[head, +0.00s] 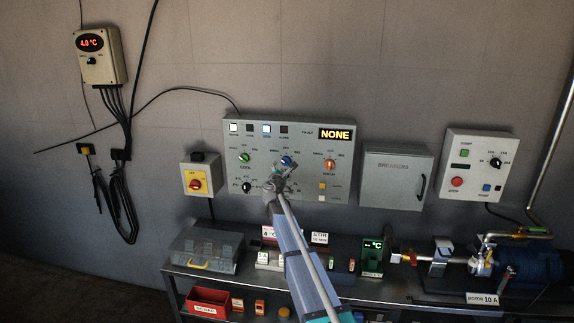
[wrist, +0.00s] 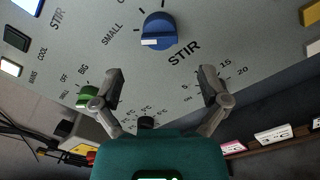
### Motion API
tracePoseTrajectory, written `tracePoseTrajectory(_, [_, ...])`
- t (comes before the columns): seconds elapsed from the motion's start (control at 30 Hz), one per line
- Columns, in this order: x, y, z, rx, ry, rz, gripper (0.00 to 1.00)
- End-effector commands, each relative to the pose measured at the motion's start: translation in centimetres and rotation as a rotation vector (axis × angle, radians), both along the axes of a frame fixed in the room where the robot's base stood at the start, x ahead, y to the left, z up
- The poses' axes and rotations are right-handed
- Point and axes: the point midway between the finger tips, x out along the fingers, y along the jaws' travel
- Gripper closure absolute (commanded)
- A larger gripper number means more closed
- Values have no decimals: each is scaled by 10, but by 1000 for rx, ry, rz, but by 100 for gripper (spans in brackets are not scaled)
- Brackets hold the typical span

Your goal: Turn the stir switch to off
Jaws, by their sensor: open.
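The blue stir switch (head: 286,160) is a round knob in the middle of the grey control panel (head: 310,190). In the wrist view the blue knob (wrist: 160,28) is at the top centre, with the word STIR printed below it. My gripper (head: 278,184) is in front of the panel, just below the knob in the head view. In the wrist view my gripper (wrist: 161,80) has its fingers spread wide, with nothing between them. The knob lies beyond the fingertips, apparently untouched.
A green knob (head: 244,157) is left of the blue one and an orange knob (head: 330,165) is right. A black knob (head: 246,187) is lower left. A yellow-and-red switch box (head: 201,175) and breaker box (head: 395,180) flank the panel. A cluttered bench stands below.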

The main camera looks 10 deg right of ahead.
Motion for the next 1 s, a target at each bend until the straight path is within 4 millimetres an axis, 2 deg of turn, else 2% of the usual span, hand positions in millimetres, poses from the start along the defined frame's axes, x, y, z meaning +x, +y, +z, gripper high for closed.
tracePoseTrajectory(0.03, [11, -3, 0, 0, 0, -1, 6])
tracePoseTrajectory(0.1, [22, -7, 0, 0, 0, -1, 6])
tracePoseTrajectory(0.4, [55, -18, 0, 0, 0, 0, 6])
tracePoseTrajectory(0.6, [62, -21, 0, 0, 0, 0, 6])
tracePoseTrajectory(0.9, [63, -21, 0, 0, 0, 0, 6])
tracePoseTrajectory(0.93, [63, -21, 0, 0, 0, 0, 8])
tracePoseTrajectory(1.0, [63, -21, 0, 0, 0, 0, 21])
